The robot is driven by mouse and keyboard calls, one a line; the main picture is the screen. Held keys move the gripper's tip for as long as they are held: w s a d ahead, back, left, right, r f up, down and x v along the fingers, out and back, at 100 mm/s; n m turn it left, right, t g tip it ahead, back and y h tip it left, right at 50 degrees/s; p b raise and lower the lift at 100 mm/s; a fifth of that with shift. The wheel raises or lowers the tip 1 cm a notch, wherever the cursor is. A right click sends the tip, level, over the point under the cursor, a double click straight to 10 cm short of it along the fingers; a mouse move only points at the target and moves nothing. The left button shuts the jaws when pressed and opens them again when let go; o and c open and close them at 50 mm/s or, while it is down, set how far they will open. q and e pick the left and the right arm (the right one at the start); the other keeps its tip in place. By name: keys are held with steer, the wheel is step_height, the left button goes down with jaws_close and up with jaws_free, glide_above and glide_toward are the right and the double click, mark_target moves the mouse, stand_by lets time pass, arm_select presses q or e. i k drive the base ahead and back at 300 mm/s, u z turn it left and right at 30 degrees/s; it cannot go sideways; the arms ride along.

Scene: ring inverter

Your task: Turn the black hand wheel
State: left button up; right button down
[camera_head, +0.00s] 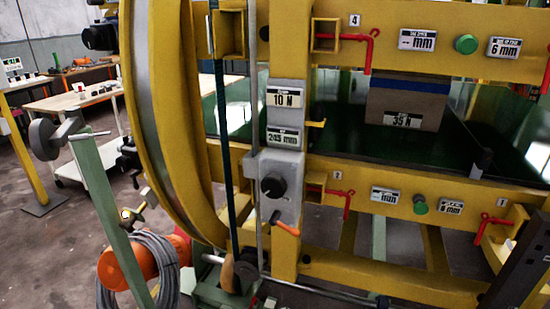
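A black round knob (273,186) sits on the front of a grey control box (290,160) in the middle of the yellow machine. A dark grey disc-like wheel (43,138) with a rod stands on a slanted green post at the left. Another black round part (100,38) is at the upper left, beside the big yellow ring. I cannot tell for certain which of these is the black hand wheel. Neither of my grippers can be made out in the head view, and nothing is seen touching the knob.
The yellow ring (152,100) rises left of the box. An orange-tipped lever (286,228) is below the knob. Red crank handles (368,48) sit on the yellow beams. An orange motor (128,268) and grey cable coil (160,262) are at lower left. Open floor is at far left.

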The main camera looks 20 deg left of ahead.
mark_target(273, 187)
steer(key=z, duration=1.3)
steer(key=i, duration=0.75)
steer(key=u, duration=2.45)
